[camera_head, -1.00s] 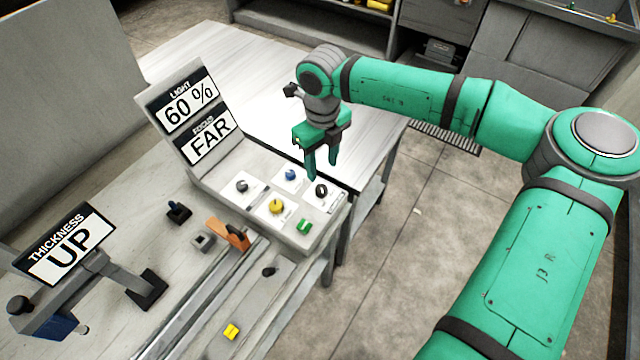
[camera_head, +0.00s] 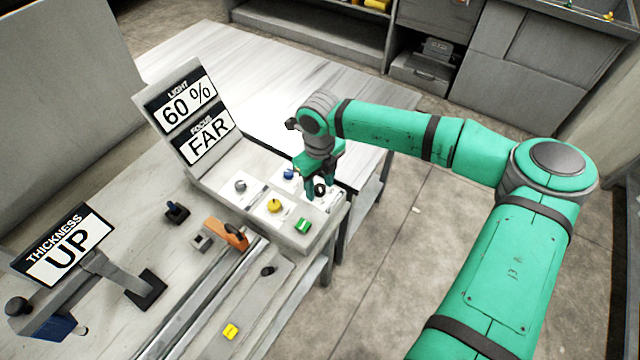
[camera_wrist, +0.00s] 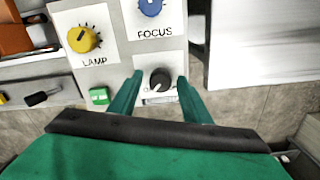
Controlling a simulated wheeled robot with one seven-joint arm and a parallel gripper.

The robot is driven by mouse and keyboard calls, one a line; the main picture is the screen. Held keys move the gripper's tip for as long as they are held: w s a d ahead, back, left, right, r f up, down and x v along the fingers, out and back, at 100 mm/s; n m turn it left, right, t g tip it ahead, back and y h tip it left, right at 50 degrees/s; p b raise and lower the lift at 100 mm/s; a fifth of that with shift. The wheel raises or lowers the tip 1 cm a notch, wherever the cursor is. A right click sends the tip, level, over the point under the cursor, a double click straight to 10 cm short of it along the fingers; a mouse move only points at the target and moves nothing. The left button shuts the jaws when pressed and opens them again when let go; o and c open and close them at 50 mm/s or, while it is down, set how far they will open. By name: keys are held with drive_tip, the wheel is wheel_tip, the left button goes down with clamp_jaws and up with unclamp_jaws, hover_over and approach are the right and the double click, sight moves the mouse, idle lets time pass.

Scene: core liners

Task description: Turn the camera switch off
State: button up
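The control box (camera_head: 215,183) stands on the bench and carries several knobs and a green switch. A black knob (camera_head: 320,189) sits at its right end; in the wrist view the black knob (camera_wrist: 159,79) lies between my fingertips, its label mostly hidden. My gripper (camera_head: 318,186) is open, pointing down, with one green finger on each side of the black knob. I cannot tell whether the fingers touch it. The green switch (camera_head: 303,225) is at the near edge of the box; it also shows in the wrist view (camera_wrist: 99,96). No switch label reading camera is legible.
A yellow knob (camera_head: 274,206) labelled LAMP, a blue knob (camera_head: 288,174) labelled FOCUS and a grey knob (camera_head: 240,186) are close by. The display panel (camera_head: 188,112) reads LIGHT 60 % and FOCUS FAR. An orange part (camera_head: 228,232) stands left of the box.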

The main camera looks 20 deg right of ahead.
drive_tip(key=c, duration=0.9)
drive_tip(key=shift+c, duration=0.2)
drive_tip(key=shift+n, duration=0.4)
drive_tip(key=n, duration=0.3)
drive_tip(key=shift+n, duration=0.4)
drive_tip(key=n, duration=0.4)
drive_tip(key=shift+n, duration=0.3)
drive_tip(key=n, duration=0.8)
drive_tip(key=shift+n, duration=0.3)
